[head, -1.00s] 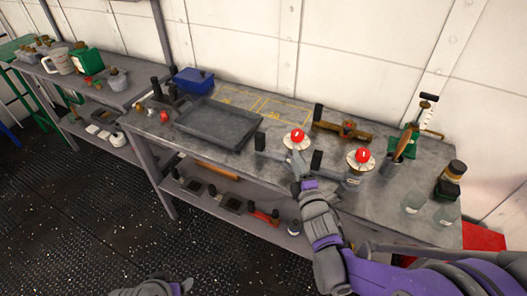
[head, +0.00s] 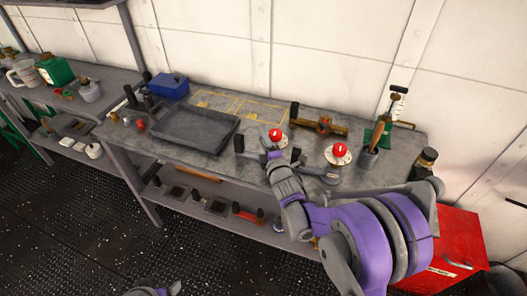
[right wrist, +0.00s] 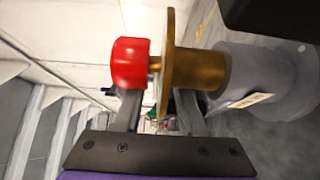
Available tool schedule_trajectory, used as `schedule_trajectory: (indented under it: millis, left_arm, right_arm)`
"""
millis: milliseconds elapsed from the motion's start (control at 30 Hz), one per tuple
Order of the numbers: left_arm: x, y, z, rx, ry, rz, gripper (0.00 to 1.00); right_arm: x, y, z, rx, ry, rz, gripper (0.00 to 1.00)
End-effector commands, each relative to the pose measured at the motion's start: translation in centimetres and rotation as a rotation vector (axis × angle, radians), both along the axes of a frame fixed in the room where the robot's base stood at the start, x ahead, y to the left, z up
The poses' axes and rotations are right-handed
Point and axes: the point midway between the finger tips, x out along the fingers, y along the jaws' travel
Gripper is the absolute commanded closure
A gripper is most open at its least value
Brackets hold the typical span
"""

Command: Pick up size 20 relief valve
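A relief valve with a red cap (head: 275,135) and a pale round flange stands on the bench. A similar red-capped valve (head: 339,152) stands to its right. My right gripper (head: 274,155) is at the left valve. In the right wrist view, the red cap (right wrist: 130,64), brass disc (right wrist: 170,62) and grey labelled body (right wrist: 262,80) show close up. My right gripper (right wrist: 158,112) is open, its fingers apart with the disc's edge between them; contact cannot be told. The label is unreadable. My left gripper (head: 155,290) is at the bottom edge, partly cut off.
A grey tray (head: 232,133) lies left of the valves, with a blue box (head: 169,85) behind it. A brass fitting (head: 320,122) lies behind the valves. A green-based tool (head: 379,134) stands at right. A red cabinet (head: 460,225) is beside the bench.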

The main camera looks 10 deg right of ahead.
Motion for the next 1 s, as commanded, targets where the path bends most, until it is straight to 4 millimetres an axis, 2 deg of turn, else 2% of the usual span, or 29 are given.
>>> schedule_trajectory:
  millis: [133,300,367,1000]
  left_arm:
    - [-0.02,0.00,-0.04,0.000,0.000,0.000,0.28]
    - [-0.02,0.00,-0.04,0.000,0.000,0.000,0.28]
    - [-0.02,0.00,-0.04,0.000,0.000,0.000,0.28]
    - [-0.02,0.00,-0.04,0.000,0.000,0.000,0.28]
  right_arm:
    - [-0.04,0.00,-0.04,0.000,0.000,0.000,0.60]
    - [-0.05,0.00,-0.03,0.001,0.000,0.000,0.91]
    - [-0.05,-0.01,-0.03,0.001,0.000,0.000,1.00]
    - [-0.06,-0.02,-0.01,0.001,0.000,0.000,1.00]
